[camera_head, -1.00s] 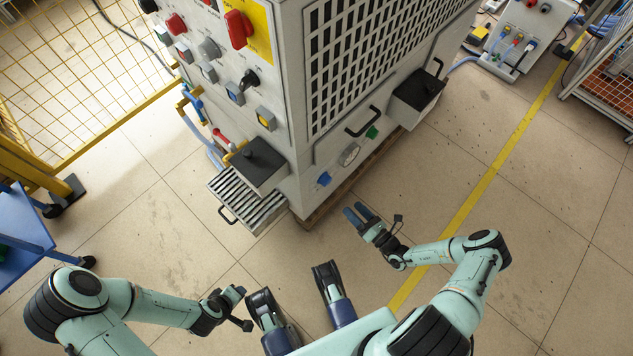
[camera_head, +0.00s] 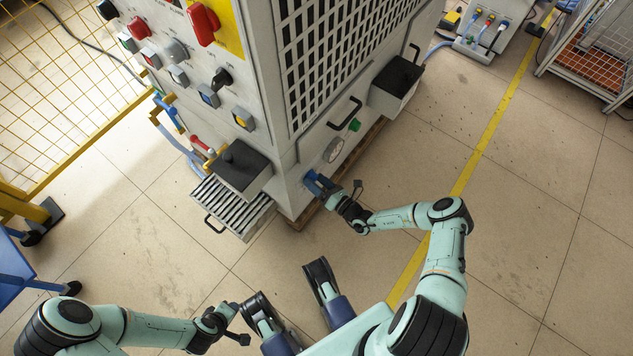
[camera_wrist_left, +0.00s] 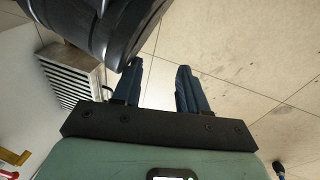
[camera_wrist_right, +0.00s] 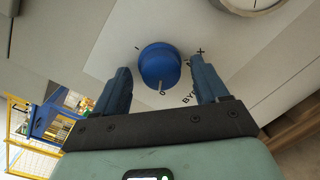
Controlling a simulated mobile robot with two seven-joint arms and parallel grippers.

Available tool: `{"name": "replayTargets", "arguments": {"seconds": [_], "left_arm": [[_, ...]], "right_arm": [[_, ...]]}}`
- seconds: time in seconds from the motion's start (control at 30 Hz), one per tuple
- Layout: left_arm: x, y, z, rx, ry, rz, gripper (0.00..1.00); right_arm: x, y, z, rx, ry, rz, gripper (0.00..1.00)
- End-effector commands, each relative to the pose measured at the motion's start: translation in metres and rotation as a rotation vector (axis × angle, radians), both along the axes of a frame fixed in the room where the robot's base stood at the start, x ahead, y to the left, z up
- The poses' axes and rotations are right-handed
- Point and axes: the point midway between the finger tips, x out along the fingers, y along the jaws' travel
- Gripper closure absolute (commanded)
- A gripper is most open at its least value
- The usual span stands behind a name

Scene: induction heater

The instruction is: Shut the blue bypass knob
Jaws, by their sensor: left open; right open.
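The blue bypass knob (camera_wrist_right: 159,66) is on a pale panel with "-", "0" and "+" marks and partly hidden lettering. In the head view the right gripper (camera_head: 322,184) is at the machine's lower front and mostly hides the knob. My left gripper (camera_wrist_left: 158,75) is open and empty above the floor, away from the machine; it also shows in the head view (camera_head: 236,308).
The machine cabinet (camera_head: 262,100) carries a gauge (camera_head: 333,149), a green knob (camera_head: 354,125) and a black handle (camera_head: 345,112) near the blue knob. A roller tray (camera_head: 236,207) juts out at left.

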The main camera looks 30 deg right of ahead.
Motion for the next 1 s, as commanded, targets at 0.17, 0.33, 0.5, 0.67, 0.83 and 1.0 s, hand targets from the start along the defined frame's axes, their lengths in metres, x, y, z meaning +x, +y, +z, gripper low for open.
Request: {"name": "replayTargets", "arguments": {"seconds": [0.17, 0.33, 0.5, 0.67, 0.83, 1.0], "left_arm": [[-0.002, 0.0, -0.001, -0.001, 0.007, 0.001, 0.57], [-0.002, 0.0, -0.001, -0.001, 0.007, 0.001, 0.57], [-0.002, 0.0, -0.001, -0.001, 0.006, 0.001, 0.57], [0.003, 0.0, 0.005, 0.001, -0.011, 0.0, 0.57], [0.021, -0.003, 0.023, 0.003, -0.073, -0.004, 0.57], [0.026, -0.004, 0.026, 0.004, -0.09, -0.004, 0.57]], "right_arm": [[0.003, 0.0, 0.0, -0.001, 0.0, -0.001, 0.27], [0.003, 0.0, 0.0, -0.001, 0.0, 0.0, 0.37], [0.002, 0.0, 0.0, -0.001, 0.0, 0.0, 0.83], [0.002, 0.001, 0.001, -0.045, -0.018, 0.0, 0.83], [0.002, 0.001, 0.001, -0.202, -0.084, 0.0, 0.83], [0.002, 0.0, -0.001, -0.257, -0.108, 0.0, 0.83]]}}
